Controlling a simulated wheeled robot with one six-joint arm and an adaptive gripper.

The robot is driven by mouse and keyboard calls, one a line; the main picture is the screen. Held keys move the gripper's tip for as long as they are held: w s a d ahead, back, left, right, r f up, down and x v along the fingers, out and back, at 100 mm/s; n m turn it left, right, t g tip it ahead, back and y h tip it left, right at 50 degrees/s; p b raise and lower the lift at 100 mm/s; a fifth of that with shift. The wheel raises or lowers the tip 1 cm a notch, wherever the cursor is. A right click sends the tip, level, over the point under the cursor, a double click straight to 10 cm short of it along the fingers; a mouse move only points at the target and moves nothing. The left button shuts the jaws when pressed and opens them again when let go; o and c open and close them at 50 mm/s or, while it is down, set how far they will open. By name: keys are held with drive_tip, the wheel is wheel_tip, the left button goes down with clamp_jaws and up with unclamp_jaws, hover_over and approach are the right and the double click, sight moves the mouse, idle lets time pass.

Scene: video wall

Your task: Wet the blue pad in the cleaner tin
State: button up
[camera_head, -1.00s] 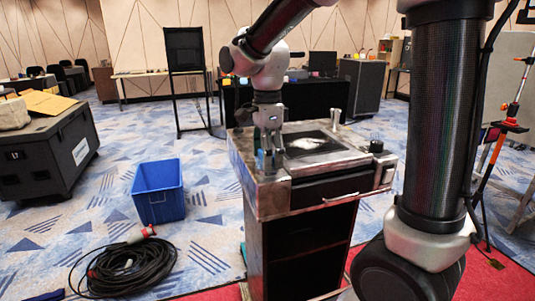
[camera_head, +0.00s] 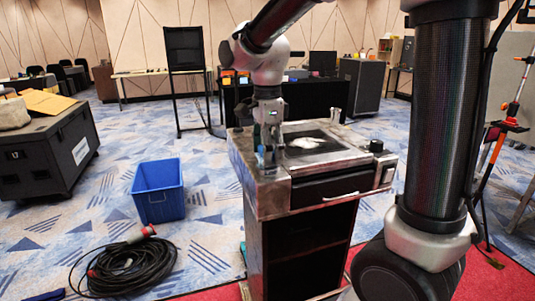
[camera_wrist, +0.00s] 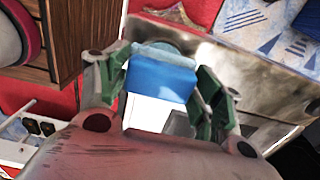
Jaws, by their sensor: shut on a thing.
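My gripper (camera_head: 267,148) points down over the left front part of the worn metal cart top (camera_head: 277,195). In the wrist view its green-lined fingers (camera_wrist: 160,90) are shut on the blue pad (camera_wrist: 160,78), one on each side. The pad also shows as a small blue patch at the fingertips in the head view (camera_head: 263,159). A pale blue rounded edge (camera_wrist: 165,48) shows just beyond the pad; I cannot tell what it belongs to. I cannot make out the cleaner tin for certain; the gripper may hide it. I cannot tell whether the pad touches anything below.
A dark panel with a white patch (camera_head: 305,143) lies on the cart top, right of my gripper. A small black cylinder (camera_head: 376,146) and a metal cylinder (camera_head: 335,115) stand there too. A blue bin (camera_head: 158,192) and coiled black cable (camera_head: 125,267) are on the floor at left.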

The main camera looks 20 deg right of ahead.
drive_tip(key=shift+r, duration=2.95)
